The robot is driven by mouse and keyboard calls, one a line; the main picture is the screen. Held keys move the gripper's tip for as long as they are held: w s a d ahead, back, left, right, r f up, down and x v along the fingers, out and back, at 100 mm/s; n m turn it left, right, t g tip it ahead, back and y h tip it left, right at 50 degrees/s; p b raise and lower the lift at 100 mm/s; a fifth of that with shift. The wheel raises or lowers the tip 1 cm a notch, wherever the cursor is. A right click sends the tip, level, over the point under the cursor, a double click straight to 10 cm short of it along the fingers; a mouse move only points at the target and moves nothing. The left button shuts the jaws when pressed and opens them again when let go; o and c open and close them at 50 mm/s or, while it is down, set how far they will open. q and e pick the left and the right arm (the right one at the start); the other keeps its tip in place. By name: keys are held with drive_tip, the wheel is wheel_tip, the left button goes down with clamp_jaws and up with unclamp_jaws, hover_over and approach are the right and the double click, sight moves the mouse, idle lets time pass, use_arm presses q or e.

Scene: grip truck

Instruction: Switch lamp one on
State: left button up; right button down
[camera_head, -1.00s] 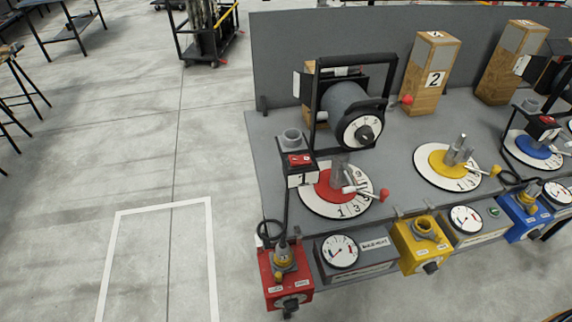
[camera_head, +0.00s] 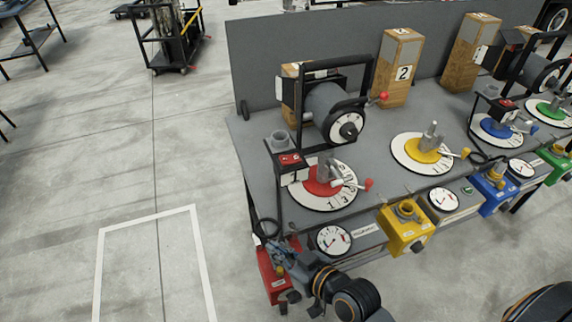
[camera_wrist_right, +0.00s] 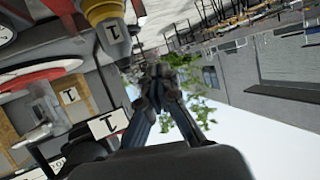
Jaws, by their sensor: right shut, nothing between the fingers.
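A black-framed lamp unit with a grey drum (camera_head: 328,104) and a round white dial stands at the left end of the grey bench. In the wrist view, tilted over, a plate marked 1 (camera_wrist_right: 108,125) shows left of my fingers. My right gripper (camera_head: 271,247) is at the bench's front left corner, over the red box (camera_head: 271,283) and partly hiding it. Its fingers (camera_wrist_right: 158,72) are shut and empty. My left gripper is out of view.
A red and white numbered disc (camera_head: 326,187) lies on the bench (camera_head: 252,160) beside the lamp. A yellow box (camera_head: 404,232) and a gauge (camera_head: 333,240) hang along the front edge. The floor to the left is open, with a white outline.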

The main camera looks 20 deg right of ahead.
drive_tip(key=w+d+r+m+t+h, duration=0.2)
drive_tip(key=d+r+m+t+h, duration=0.1)
drive_tip(key=r, duration=0.3)
drive_tip(key=w+d+r+m+t+h, duration=0.2)
drive_tip(key=d+r+m+t+h, duration=0.1)
drive_tip(key=r+t, duration=0.3)
drive_tip(key=shift+w+d+m+t, duration=0.3)
drive_tip(key=shift+w+d, duration=0.1)
drive_tip(key=shift+d, duration=0.3)
wheel_tip(320, 180, up, 4)
drive_tip(key=f+p, duration=0.1)
drive_tip(key=p, duration=0.3)
hover_over(290, 159)
drive_tip(key=s+a, duration=0.1)
drive_tip(key=s, duration=0.2)
drive_tip(key=shift+w+a+f+b, duration=0.1)
drive_tip(key=shift+a+f+b, duration=0.1)
drive_tip(key=shift+f, duration=0.75)
drive_tip(key=shift+w+a+f+b, duration=0.1)
drive_tip(key=shift+a+f, duration=0.1)
drive_tip(key=shift+f, duration=0.75)
